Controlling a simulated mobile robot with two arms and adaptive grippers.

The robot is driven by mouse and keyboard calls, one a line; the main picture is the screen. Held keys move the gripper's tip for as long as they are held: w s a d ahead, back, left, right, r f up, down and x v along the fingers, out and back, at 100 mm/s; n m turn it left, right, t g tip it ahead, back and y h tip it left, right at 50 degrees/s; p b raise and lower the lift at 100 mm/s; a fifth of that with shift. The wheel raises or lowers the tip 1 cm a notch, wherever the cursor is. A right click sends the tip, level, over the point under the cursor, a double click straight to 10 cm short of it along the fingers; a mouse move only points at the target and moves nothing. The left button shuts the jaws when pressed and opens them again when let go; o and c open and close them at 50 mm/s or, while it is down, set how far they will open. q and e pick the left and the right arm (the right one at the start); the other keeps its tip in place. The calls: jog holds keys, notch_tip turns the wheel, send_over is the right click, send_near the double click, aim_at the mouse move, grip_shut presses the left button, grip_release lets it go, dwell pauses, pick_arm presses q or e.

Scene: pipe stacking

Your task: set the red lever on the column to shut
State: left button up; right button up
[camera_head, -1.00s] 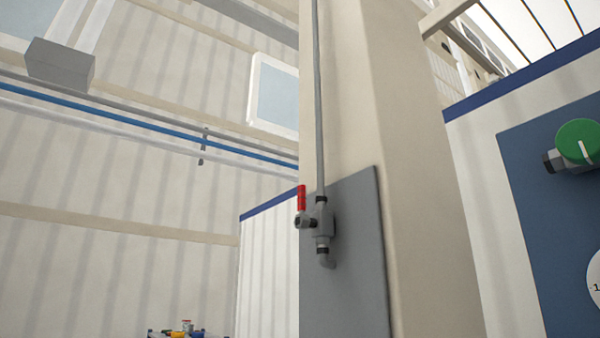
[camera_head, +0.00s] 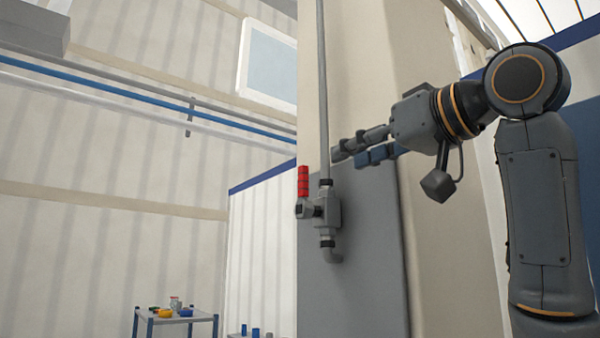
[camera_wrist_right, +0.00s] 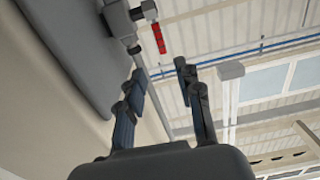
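The red lever (camera_head: 303,181) stands upright on a grey valve (camera_head: 326,211) at the lower end of a vertical pipe on the column. It points up, along the pipe. In the right wrist view the lever (camera_wrist_right: 158,38) shows beyond the fingers, near the valve (camera_wrist_right: 122,24). My right gripper (camera_head: 345,153) is to the right of the lever and a little above it, apart from it. In the right wrist view its two fingers (camera_wrist_right: 160,75) are spread with nothing between them. My left gripper is not in view.
A grey panel (camera_head: 350,290) backs the valve on the beige column (camera_head: 440,270). A small table (camera_head: 200,318) with several coloured items stands at the lower left, farther back. The space left of the lever looks clear.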

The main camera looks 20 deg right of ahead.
aim_at(306, 169)
jog(key=p+x, duration=0.2)
jog(key=x, duration=0.2)
jog(key=p+x, duration=0.2)
jog(key=x, duration=0.2)
jog(key=r+p+x, duration=0.1)
jog(key=p+x, duration=0.1)
jog(key=x, duration=0.2)
jog(key=shift+a+r+p, duration=0.15)
jog(key=shift+p, duration=0.2)
jog(key=shift+w+a, duration=0.15)
jog(key=shift+w, duration=0.4)
grip_shut()
jog(key=shift+s, duration=0.1)
